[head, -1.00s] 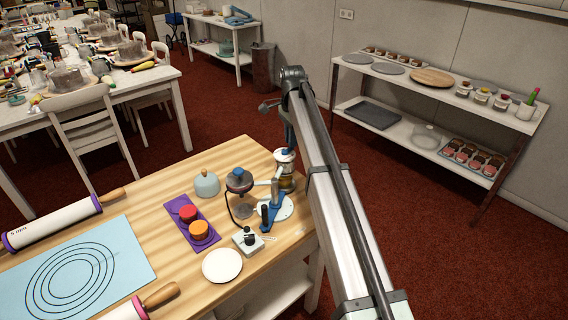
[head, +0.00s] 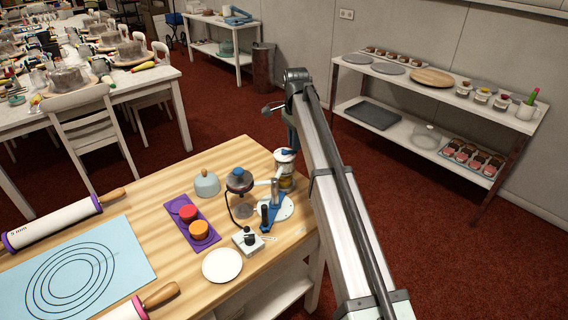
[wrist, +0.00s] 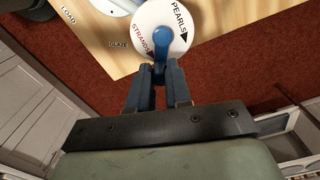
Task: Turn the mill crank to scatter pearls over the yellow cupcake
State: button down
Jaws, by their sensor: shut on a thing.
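My gripper (wrist: 160,78) is shut on the blue crank (wrist: 161,43) of a round white mill top marked PEARLS and STRANDS in the wrist view. In the head view the mill (head: 286,183) is a clear jar with a white cap at the table's right edge, beside a white round base; my arm partly hides the gripper there. An orange-yellow cupcake (head: 199,229) and a red one (head: 188,213) sit on a purple tray (head: 212,243), left of the mill and apart from it. No pearls can be made out on either.
A blue upright lever (head: 265,217), a small grey box with a black knob (head: 248,239) and a white plate (head: 222,265) are nearby. A teal dome (head: 206,184) stands behind the tray.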

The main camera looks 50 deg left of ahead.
jog(key=c, duration=1)
grip_release()
jog(key=shift+c, duration=0.2)
jog(key=shift+r, duration=0.1)
jog(key=shift+r, duration=3.45)
